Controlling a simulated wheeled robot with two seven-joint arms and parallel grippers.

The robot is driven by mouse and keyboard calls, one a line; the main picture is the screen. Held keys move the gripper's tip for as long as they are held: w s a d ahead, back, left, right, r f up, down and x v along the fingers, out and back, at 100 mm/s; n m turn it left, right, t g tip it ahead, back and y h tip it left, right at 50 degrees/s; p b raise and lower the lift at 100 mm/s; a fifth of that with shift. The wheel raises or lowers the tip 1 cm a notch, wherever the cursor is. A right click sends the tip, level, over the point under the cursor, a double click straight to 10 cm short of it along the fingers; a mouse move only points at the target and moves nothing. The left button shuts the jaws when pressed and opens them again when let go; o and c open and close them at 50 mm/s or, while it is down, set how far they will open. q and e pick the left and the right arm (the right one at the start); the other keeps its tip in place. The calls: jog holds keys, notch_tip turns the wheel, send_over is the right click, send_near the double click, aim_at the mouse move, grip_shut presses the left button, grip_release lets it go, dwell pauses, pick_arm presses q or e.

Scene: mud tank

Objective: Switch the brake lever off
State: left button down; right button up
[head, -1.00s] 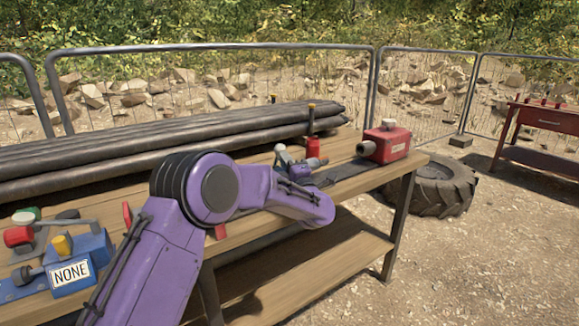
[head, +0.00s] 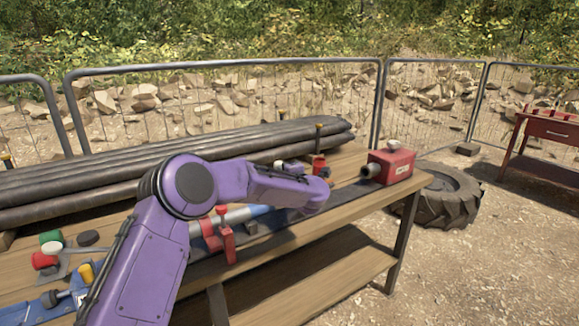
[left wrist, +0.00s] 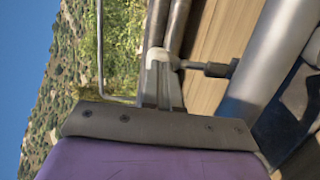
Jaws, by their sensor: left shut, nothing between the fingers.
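I cannot tell for sure which part is the brake lever. A dark rod with a flared end (left wrist: 212,69) lies right beside my left fingertips in the left wrist view; whether they touch is unclear. My left gripper (left wrist: 160,62) is shut and empty there, its grey fingers together. In the head view my purple left arm reaches over the workbench (head: 330,246), and its forearm largely hides the gripper. A silver and blue pipe (head: 243,214) lies on the bench behind the arm, with a red clamp (head: 227,242) near it. My right gripper is out of view.
A red box with a pipe stub (head: 392,166) stands at the bench's right end. Dark pipes (head: 150,180) lie along the back. Blue equipment with coloured knobs (head: 45,305) is at left. A tyre (head: 445,196) lies on the ground beyond the bench; open ground is at right.

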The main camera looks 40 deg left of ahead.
aim_at(278, 163)
pick_arm(q)
jog(key=a+p, duration=0.1)
jog(key=a+r+g+h+p, duration=0.1)
jog(key=w+a+h+p, duration=0.1)
jog(key=shift+r, duration=0.25)
jog(key=shift+w+a+g+p, duration=0.1)
jog(key=shift+a+g+p, duration=0.2)
jog(key=shift+p, duration=0.05)
jog(key=shift+w+a+f, duration=0.2)
jog(key=shift+w+a, duration=0.2)
jog(key=shift+a, duration=0.15)
jog(key=shift+a+r+p, duration=0.1)
jog(key=shift+p, duration=0.2)
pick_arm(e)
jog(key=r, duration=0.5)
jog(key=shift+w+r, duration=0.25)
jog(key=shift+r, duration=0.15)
pick_arm(q)
jog(key=shift+a+r, duration=0.1)
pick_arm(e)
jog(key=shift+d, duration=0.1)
